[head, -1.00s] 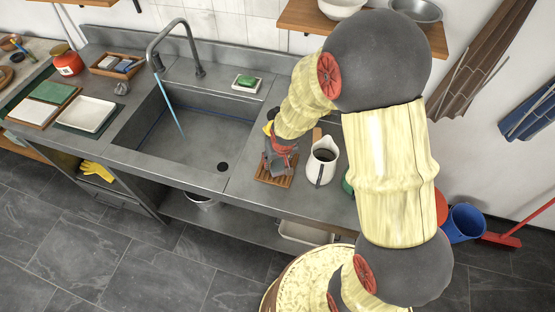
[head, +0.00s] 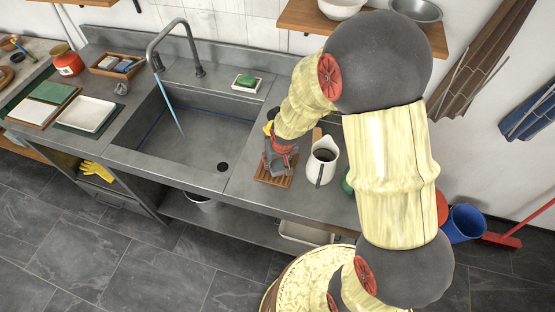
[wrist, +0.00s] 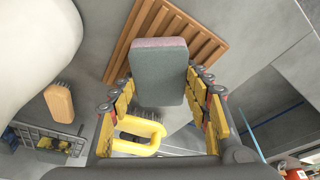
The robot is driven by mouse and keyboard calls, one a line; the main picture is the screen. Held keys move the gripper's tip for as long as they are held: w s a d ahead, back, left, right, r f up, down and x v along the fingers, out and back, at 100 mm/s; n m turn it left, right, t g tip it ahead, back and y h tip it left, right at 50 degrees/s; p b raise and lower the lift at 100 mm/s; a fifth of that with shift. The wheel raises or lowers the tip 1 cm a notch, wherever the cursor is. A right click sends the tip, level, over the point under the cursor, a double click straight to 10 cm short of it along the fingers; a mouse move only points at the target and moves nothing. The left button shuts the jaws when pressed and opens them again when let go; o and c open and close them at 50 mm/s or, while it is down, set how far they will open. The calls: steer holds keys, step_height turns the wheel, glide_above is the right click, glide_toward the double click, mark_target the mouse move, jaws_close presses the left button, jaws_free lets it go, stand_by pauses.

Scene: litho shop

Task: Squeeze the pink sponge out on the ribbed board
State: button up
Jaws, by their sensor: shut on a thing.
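My gripper (wrist: 162,82) is shut on the sponge (wrist: 158,68), a rounded block with a grey-green broad face and a pinkish edge at its far end. The fingers press on its left and right sides. The wooden ribbed board (wrist: 205,52) lies behind the sponge in the wrist view. In the head view, my gripper (head: 280,157) is low over the ribbed board (head: 272,180), right of the sink. I cannot tell whether the sponge touches the board. My wrist partly hides both there.
A white pitcher (head: 322,160) with dark contents stands close right of the board. A wooden-backed brush (wrist: 60,103) and a yellow handle-like item (wrist: 140,130) show near my gripper. The sink (head: 200,135) is left, with a green-topped sponge in a dish (head: 246,81) behind it.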

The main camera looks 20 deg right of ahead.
steer(key=shift+s+f, duration=0.2)
steer(key=shift+s, duration=0.1)
steer(key=shift+w+r+p, duration=0.15)
steer(key=shift+r+p, duration=1.1)
steer(key=shift+r, duration=0.6)
steer(key=shift+w+r+p, duration=0.15)
steer(key=shift+r+p, duration=1.1)
steer(key=shift+r, duration=0.55)
